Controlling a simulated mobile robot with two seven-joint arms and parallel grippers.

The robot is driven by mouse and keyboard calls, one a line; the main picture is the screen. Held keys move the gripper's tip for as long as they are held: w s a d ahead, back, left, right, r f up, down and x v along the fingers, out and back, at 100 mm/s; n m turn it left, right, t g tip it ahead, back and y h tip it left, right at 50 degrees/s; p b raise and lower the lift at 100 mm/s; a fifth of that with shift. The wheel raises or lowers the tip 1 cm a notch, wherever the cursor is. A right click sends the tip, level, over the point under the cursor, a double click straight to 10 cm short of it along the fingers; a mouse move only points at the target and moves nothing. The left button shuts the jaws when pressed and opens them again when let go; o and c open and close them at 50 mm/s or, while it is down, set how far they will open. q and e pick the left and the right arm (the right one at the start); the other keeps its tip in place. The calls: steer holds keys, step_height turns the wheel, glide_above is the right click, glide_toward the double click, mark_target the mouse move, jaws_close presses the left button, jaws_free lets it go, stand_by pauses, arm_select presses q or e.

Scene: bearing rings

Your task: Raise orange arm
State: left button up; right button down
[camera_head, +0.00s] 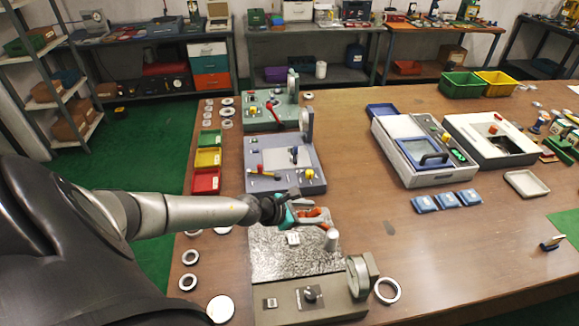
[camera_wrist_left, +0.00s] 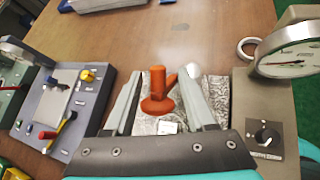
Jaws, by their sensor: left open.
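The orange arm (camera_head: 318,214) belongs to the nearest machine, which has a speckled grey plate (camera_head: 268,258) and a grey front panel (camera_head: 325,304). In the left wrist view the orange arm (camera_wrist_left: 157,92) shows as an upright orange post on a round foot, with an orange bar leading to a pale cylinder (camera_wrist_left: 188,73). My left gripper (camera_head: 296,212) is over the back of this machine. In the wrist view its two fingers (camera_wrist_left: 161,84) are open, one on each side of the orange post with gaps visible. Contact cannot be told. My right gripper is not in view.
A round gauge (camera_head: 357,276) stands on the machine's right end, with a metal ring (camera_head: 387,290) beside it. A blue-grey machine (camera_head: 284,165) stands behind. Red, yellow and green bins (camera_head: 206,181) line the left edge.

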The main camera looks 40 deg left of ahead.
arm_select(q)
steer(key=v, duration=0.8)
steer(key=shift+s+r, duration=0.15)
steer(key=shift+s, duration=0.2)
steer(key=shift+c, duration=0.3)
